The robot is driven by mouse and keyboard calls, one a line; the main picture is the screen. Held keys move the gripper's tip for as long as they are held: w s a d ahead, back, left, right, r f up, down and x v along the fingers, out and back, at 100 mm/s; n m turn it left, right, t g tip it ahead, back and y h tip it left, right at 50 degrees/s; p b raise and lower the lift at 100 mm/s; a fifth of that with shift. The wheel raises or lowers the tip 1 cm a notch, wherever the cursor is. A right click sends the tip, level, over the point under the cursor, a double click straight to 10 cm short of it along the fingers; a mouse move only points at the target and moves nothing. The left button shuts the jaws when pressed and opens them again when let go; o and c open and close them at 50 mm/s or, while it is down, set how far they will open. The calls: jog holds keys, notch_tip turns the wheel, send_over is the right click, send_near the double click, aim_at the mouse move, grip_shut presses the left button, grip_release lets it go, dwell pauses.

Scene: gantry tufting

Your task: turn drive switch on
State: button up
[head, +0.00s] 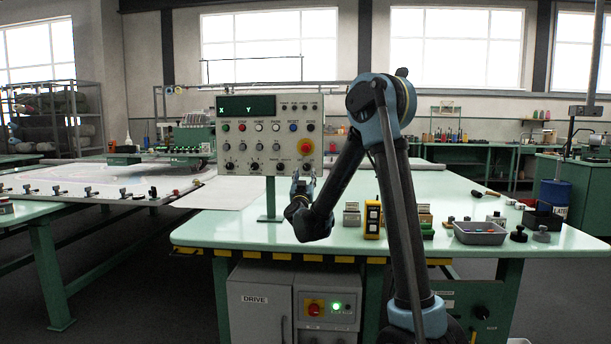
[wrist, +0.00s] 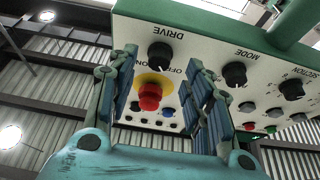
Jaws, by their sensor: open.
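The drive switch (wrist: 160,56) is a black rotary knob under the upside-down word DRIVE in the wrist view, with ON and OFF marked on the panel. Its setting is too small to read. My gripper (wrist: 162,62) is open; its two blue-padded fingers show left and right of the knob, which appears between the tips without visible contact. How far the tips are from the panel is unclear. In the head view my gripper (head: 303,178) is just below the right part of the control panel (head: 268,150).
A red emergency stop (wrist: 150,94) on a yellow disc sits close to the drive switch, between the fingers in the wrist view. The mode knob (wrist: 235,74) and section knob (wrist: 291,89) are to the right. Stacked blocks, a yellow device (head: 372,220) and a grey tray (head: 480,232) stand on the table.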

aim_at(306, 169)
jog(key=shift+x, duration=1.9)
jog(key=c, duration=1.1)
